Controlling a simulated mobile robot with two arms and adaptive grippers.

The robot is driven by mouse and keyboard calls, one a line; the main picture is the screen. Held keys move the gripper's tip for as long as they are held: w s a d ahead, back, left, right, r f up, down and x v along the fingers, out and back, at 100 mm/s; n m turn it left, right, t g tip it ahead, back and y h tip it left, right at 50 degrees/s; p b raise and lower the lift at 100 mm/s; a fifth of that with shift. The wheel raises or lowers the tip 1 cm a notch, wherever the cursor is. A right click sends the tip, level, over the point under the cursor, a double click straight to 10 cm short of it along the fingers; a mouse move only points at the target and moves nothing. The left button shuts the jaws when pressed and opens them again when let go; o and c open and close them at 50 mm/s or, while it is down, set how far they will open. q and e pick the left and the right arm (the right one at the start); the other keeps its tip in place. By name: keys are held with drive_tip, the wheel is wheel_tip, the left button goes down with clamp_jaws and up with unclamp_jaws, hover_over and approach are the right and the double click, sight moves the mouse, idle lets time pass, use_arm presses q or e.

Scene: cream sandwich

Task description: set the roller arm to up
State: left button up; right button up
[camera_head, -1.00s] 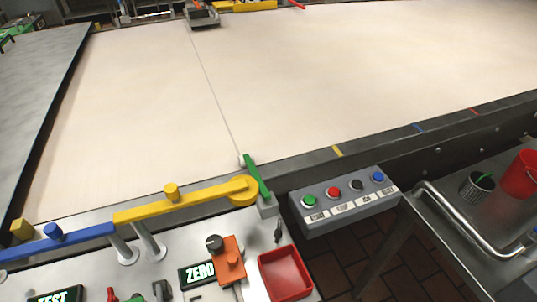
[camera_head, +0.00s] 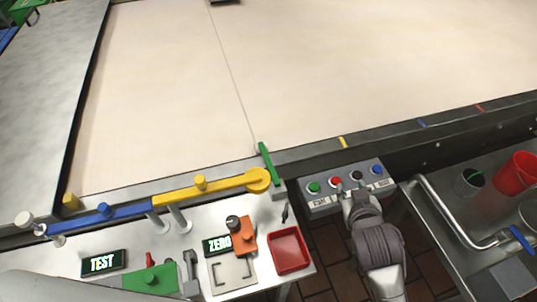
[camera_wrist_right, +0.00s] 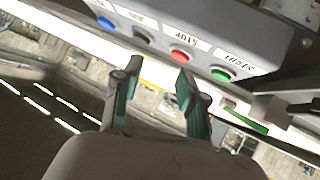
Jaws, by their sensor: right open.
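A yellow arm (camera_head: 212,189) with an upright peg and a round end lies level along the belt's near edge. A blue arm (camera_head: 105,218) with a peg lies left of it. I cannot tell which is the roller arm. My right gripper (camera_head: 352,186) is at the grey button panel (camera_head: 324,203), right of these arms. In the right wrist view my right gripper (camera_wrist_right: 158,88) is open and empty, its green-padded fingers near the panel's red button (camera_wrist_right: 180,57). Contact cannot be told. My left gripper is out of view.
A green lever (camera_head: 269,164) stands beside the yellow arm's round end. The near bench holds an orange block (camera_head: 245,240) with a black knob, a red tray (camera_head: 288,249) and a green block (camera_head: 150,279). A metal rail (camera_head: 450,220) and red bucket (camera_head: 518,171) are at right. The belt (camera_head: 180,90) is clear.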

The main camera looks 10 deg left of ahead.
drive_tip(key=w+a+r+n+t+y, duration=0.45)
drive_tip(key=a+r, duration=0.25)
drive_tip(key=r, duration=0.3)
drive_tip(key=w+a+r+n+t+y, duration=0.3)
drive_tip(key=w+a+r+t+y, duration=0.15)
drive_tip(key=a+r, duration=0.5)
drive_tip(key=s+a+r+n+g+y, duration=0.4)
drive_tip(key=a+n+g+y, duration=0.3)
drive_tip(key=a+n+g, duration=0.3)
drive_tip(key=s+a+r+n+g+y, duration=0.4)
drive_tip(key=a+n+g+y, duration=0.3)
drive_tip(key=n, duration=0.6)
drive_tip(key=n+g+h+p, duration=0.1)
drive_tip(key=n+g+h, duration=0.45)
drive_tip(key=h, duration=1.75)
hover_over(269, 161)
wheel_tip(269, 161, down, 15)
drive_tip(key=n+t, duration=0.1)
drive_tip(key=t, duration=0.1)
wheel_tip(269, 161, down, 12)
drive_tip(key=p, duration=0.3)
drive_tip(key=shift+f+p, duration=0.2)
drive_tip(key=shift+p, duration=0.1)
drive_tip(key=shift+f+n, duration=0.3)
drive_tip(key=shift+f, duration=0.15)
